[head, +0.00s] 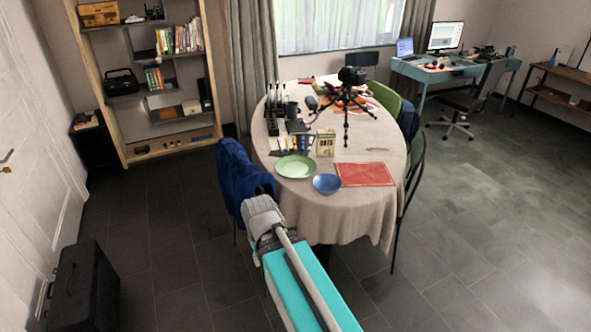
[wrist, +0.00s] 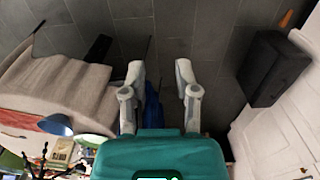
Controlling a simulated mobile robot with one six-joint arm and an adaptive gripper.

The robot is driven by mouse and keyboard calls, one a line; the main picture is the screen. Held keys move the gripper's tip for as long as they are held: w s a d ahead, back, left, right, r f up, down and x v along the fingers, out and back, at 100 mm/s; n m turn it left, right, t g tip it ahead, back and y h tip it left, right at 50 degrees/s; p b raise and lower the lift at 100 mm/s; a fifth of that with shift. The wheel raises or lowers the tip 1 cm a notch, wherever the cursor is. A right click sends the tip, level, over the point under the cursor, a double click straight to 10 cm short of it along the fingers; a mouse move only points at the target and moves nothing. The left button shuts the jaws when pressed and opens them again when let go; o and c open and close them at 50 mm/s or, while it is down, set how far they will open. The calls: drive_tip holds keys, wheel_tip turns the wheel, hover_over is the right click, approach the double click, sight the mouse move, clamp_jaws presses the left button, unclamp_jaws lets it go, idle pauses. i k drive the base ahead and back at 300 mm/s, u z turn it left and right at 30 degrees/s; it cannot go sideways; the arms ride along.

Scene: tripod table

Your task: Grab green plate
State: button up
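The green plate (head: 295,167) lies flat on the near left part of the round table, left of a blue bowl (head: 327,184). In the wrist view the green plate (wrist: 92,140) shows only in part at the lower left, beside the blue bowl (wrist: 56,124). My gripper (wrist: 160,72) is open, with dark floor between its two fingers, and holds nothing. In the head view my gripper is in front of the table's near left edge, below and left of the plate in the picture; its fingers are hard to make out there.
The cloth-covered table (head: 300,207) also bears a red mat (head: 365,174), a small house-like box (head: 326,143) and a black camera tripod (head: 347,100). A chair with a blue cover (head: 238,175) stands at the table's left. A black case (head: 84,285) stands on the floor.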

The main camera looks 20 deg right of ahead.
sight(293, 166)
drive_tip(key=u, duration=1.05)
drive_tip(key=i, duration=1.35)
drive_tip(key=z, duration=1.25)
